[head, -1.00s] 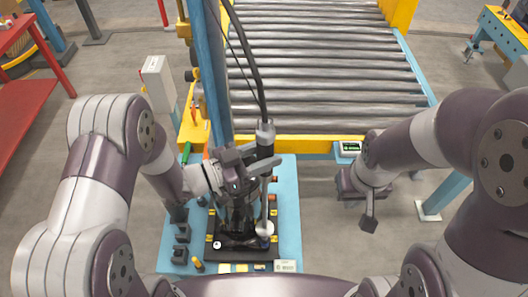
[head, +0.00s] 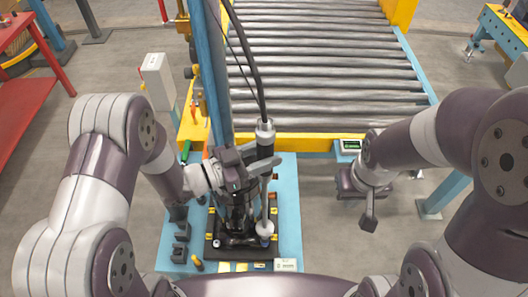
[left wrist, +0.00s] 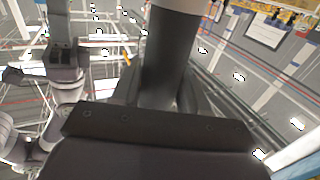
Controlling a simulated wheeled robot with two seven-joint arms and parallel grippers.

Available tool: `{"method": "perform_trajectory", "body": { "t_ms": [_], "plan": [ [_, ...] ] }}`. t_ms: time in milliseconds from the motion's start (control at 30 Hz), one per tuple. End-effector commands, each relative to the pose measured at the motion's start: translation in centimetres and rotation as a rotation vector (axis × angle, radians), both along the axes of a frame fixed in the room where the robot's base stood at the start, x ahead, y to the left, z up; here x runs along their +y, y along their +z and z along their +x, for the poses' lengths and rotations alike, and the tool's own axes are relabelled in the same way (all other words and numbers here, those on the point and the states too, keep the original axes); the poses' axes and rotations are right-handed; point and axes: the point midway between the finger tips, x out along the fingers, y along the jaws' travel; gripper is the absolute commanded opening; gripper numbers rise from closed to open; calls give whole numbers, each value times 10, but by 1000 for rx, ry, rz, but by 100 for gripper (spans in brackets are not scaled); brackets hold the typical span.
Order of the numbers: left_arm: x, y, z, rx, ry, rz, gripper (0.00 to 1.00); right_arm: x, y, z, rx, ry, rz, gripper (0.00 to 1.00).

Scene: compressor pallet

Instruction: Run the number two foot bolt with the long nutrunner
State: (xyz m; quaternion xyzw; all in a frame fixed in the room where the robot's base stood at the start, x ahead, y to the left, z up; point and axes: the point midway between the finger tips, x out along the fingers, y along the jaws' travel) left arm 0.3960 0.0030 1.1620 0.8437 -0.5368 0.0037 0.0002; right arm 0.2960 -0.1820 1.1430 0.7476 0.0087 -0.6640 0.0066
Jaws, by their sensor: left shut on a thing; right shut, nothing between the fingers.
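The long nutrunner (head: 265,140) stands nearly upright over the pallet, with a grey upper body and a dark cable rising from its top. My left gripper (head: 262,166) is shut on it. In the left wrist view its dark round body (left wrist: 168,60) rises beyond the gripper. The black compressor (head: 236,212) sits on a dark base plate (head: 225,252) just left of the tool. The tool's lower end is near a pale round part (head: 265,228) at the compressor's right front; I cannot tell whether it touches a bolt. The bolt numbers are not readable. My right gripper (head: 368,222) is shut and empty, right of the pallet.
The blue pallet table (head: 288,200) carries small dark blocks (head: 180,250) at its left and labels along its front. A roller conveyor (head: 320,80) with a yellow front beam lies behind. A blue post (head: 212,70) stands close behind the left gripper.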

Motion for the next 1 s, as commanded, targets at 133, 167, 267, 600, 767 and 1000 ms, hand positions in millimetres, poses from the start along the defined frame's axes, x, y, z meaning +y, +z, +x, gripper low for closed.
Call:
{"method": "perform_trajectory", "body": {
  "t_ms": [133, 167, 267, 600, 767, 1000],
  "plan": [
    [0, 0, 0, -2, -1, 0, 0, 0, 0, 0, 0, 0, 0, 0],
    [0, 0, 0, -2, -1, 1, 0, 0, 0, 0, 0, 0, 0, 0],
    [0, -1, 0, -2, -1, 1, 0, 0, -1, 0, 0, 0, 0, 0],
    [0, -4, 0, 0, -1, 1, 0, 0, -3, 0, 0, 0, 0, 0],
    [0, -6, 0, 0, -1, 1, 0, 0, -5, 0, 0, 0, 0, 0],
    [0, -7, 0, 0, -1, 1, 0, 0, -5, 0, 0, 0, 0, 0]
  ]
}}
